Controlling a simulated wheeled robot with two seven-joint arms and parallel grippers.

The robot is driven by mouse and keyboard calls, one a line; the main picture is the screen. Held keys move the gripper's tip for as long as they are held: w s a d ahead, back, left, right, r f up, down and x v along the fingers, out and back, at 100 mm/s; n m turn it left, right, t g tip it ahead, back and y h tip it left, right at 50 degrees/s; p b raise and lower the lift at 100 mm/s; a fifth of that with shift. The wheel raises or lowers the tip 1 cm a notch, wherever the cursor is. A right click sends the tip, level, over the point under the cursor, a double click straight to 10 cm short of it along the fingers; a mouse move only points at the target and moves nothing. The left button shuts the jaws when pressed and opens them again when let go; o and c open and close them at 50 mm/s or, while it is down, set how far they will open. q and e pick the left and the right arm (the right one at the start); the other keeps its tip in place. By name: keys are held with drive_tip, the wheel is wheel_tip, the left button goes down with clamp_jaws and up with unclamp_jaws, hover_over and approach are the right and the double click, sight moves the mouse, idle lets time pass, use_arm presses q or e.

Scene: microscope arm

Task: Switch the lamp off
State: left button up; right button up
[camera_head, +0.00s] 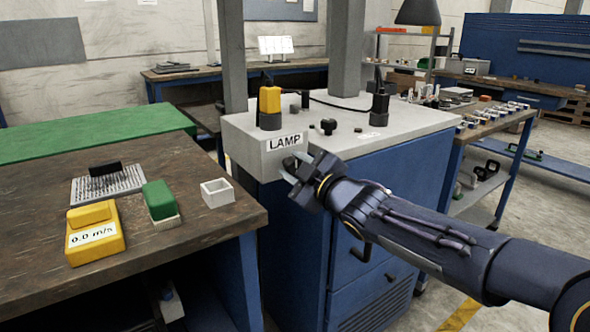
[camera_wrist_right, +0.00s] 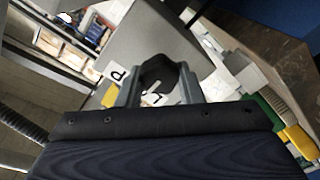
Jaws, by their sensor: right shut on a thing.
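A white LAMP label (camera_head: 286,141) is on the front face of the grey-topped blue cabinet (camera_head: 345,240). My right gripper (camera_head: 300,166) is at that face, just below the label. In the right wrist view my right gripper (camera_wrist_right: 160,90) has its two fingers on either side of a black knob (camera_wrist_right: 158,70) and is shut on it. White marked labels show beside the knob, partly covered by the fingers. In the head view the gripper hides the knob. My left gripper is not in view.
On the cabinet top stand a yellow-and-black device (camera_head: 270,105), a small black knob (camera_head: 328,126) and a black device (camera_head: 379,108). The wooden bench (camera_head: 160,270) at left holds a yellow meter (camera_head: 95,235), a green block (camera_head: 159,199) and a white box (camera_head: 217,192). A dark lampshade (camera_head: 418,12) hangs behind.

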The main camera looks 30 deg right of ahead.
idle(0.3)
drive_tip(key=o, duration=1)
drive_tip(key=shift+c, duration=0.2)
drive_tip(key=s+p, duration=0.2)
drive_tip(key=s, duration=0.6)
drive_tip(key=shift+d+p, duration=0.3)
drive_tip(key=shift+p, duration=0.1)
drive_tip(key=shift+w, duration=0.1)
